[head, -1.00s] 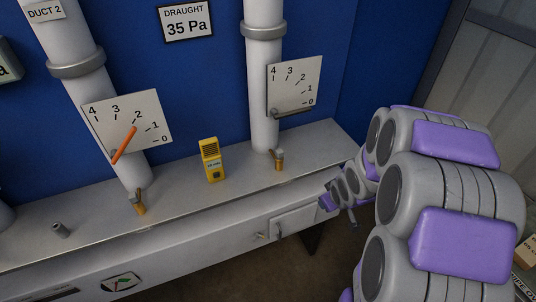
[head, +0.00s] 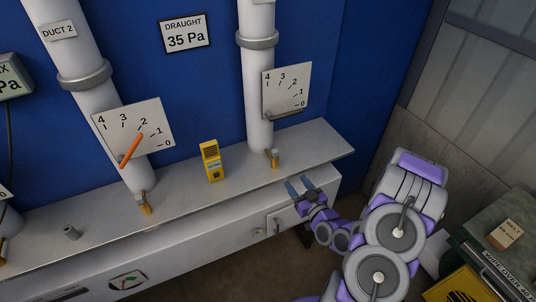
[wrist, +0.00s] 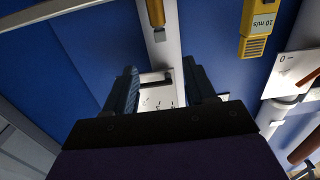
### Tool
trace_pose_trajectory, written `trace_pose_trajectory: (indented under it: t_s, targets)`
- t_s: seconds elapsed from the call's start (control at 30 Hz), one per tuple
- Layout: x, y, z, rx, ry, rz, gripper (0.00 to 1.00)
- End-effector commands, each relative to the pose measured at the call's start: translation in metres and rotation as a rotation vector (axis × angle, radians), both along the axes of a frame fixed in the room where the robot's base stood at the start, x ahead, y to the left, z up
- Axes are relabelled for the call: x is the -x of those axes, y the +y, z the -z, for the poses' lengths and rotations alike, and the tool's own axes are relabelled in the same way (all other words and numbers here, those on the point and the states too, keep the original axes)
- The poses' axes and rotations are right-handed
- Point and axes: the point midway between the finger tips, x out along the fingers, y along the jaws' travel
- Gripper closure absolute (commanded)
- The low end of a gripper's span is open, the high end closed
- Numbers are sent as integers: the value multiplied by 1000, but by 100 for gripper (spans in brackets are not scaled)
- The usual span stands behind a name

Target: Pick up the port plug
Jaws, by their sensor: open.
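A small grey cylinder (head: 71,232), which looks like a loose plug, stands on the grey ledge at left in the head view. Brass fittings with grey ends stand at the right duct (head: 275,159) and the left duct (head: 144,203). I cannot tell for certain which piece is the port plug. My gripper (head: 299,186) is open and empty, near the ledge's front edge, below and right of the right brass fitting. In the wrist view, a brass fitting with a grey end (wrist: 156,14) shows beyond the open blue fingers (wrist: 162,88), apart from them.
A yellow meter (head: 211,161) stands on the ledge (head: 185,192) between the ducts; it also shows in the wrist view (wrist: 256,26). Dial plates (head: 287,91) (head: 134,137) are on both ducts. A bench with a small box (head: 507,234) is at right.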

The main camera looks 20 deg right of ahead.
Motion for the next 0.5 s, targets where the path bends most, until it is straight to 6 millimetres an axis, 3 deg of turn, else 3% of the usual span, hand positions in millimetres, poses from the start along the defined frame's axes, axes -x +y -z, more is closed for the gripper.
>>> trace_pose_trajectory:
  t_s: [0.17, 0.5]
  targets:
    - [-3, -2, -1, -12, -29, 15, 45]
    - [-37, 0, 2, -8, -28, 12, 45]
